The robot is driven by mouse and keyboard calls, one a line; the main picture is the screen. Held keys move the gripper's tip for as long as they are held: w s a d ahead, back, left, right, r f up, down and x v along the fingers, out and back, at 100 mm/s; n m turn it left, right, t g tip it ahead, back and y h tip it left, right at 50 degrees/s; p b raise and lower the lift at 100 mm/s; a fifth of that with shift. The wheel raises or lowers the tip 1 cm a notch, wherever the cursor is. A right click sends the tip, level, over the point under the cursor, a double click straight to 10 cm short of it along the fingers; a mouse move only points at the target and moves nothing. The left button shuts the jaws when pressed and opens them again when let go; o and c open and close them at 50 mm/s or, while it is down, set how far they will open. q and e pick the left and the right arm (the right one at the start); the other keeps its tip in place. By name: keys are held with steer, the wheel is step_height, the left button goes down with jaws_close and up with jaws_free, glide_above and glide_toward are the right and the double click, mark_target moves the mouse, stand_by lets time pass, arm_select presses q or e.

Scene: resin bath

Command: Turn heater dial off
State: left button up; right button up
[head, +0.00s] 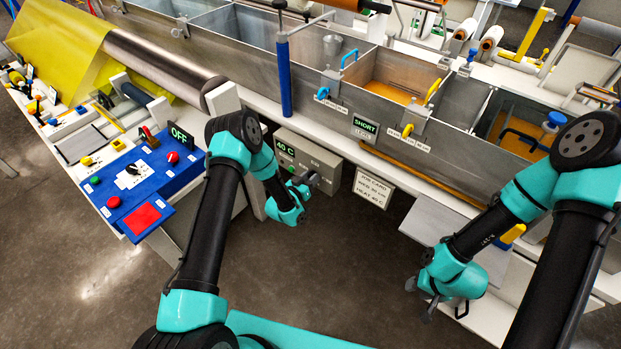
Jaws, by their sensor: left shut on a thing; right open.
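The heater box (322,165) is a grey panel on the front of the bath bench, with a green display reading 40 C (285,149). My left gripper (305,184) is at the front of this box, shut on the heater dial. The dial is mostly hidden by the fingers, so its pointer setting cannot be read. My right gripper (438,304) is open and empty, low over the grey shelf at the lower right, well apart from the heater box.
A job card (373,188) reading HEAT 40 C hangs right of the heater box. A SHORT sign (365,127) is above it. A blue control console (140,180) with an OFF display (181,136) stands left. A metal bath with orange resin (390,92) runs behind. Open floor lies in front.

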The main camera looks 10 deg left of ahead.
arm_select(q)
steer(key=shift+n, duration=7.5)
steer(key=o, duration=0.9)
steer(key=shift+o, duration=0.2)
steer(key=v, duration=1.7)
steer(key=shift+s, duration=0.3)
